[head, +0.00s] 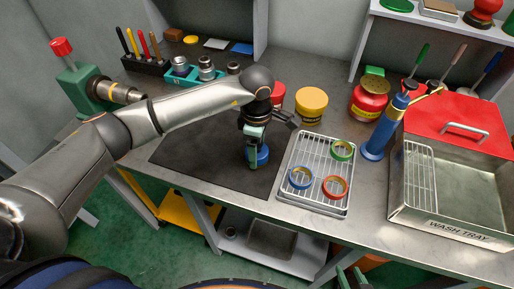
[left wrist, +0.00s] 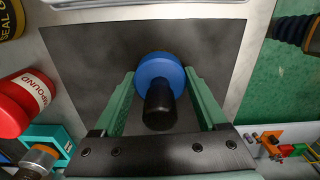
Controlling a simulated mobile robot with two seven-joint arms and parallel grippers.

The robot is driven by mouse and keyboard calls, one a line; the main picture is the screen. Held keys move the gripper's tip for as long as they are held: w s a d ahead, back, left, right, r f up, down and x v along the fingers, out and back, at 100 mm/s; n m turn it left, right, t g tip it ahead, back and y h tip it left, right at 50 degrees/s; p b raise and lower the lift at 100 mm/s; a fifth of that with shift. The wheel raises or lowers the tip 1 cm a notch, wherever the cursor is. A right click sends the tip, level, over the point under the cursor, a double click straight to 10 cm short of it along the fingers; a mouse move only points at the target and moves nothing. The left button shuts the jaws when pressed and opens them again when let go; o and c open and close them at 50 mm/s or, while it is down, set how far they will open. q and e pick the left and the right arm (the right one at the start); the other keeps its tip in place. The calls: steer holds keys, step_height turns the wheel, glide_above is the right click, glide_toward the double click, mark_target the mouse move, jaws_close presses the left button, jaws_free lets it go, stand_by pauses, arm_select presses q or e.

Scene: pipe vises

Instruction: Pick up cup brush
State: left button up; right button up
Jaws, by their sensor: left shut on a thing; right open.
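The cup brush appears to be the blue round piece (head: 262,156) with a black stem; in the left wrist view the blue disc (left wrist: 160,70) and black stem (left wrist: 160,106) sit between two green fingers. My left gripper (head: 254,152) points down over the dark mat (head: 205,150) and is shut on this piece. I cannot tell whether the piece touches the mat or hangs just above it. My right gripper (head: 354,279) shows only in part at the bottom edge of the head view, open and away from the bench things.
A wire rack (head: 312,205) with green, blue and red rings stands right of the mat. Beyond it are a blue bottle (head: 383,130) and the wash tray (head: 455,218). A yellow tub (head: 311,105) and a teal socket holder (head: 180,80) stand behind. The mat's left part is clear.

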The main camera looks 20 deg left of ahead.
arm_select(q)
steer(key=c, duration=0.5)
steer(key=shift+c, duration=0.2)
steer(key=shift+r, duration=0.1)
steer(key=shift+r+b, duration=0.3)
steer(key=shift+r, duration=0.25)
steer(key=s+d+r+b, duration=0.2)
steer(key=s+d+r, duration=0.7)
steer(key=s+r, duration=0.1)
steer(key=shift+d+r, duration=0.25)
steer(key=shift+r, duration=0.65)
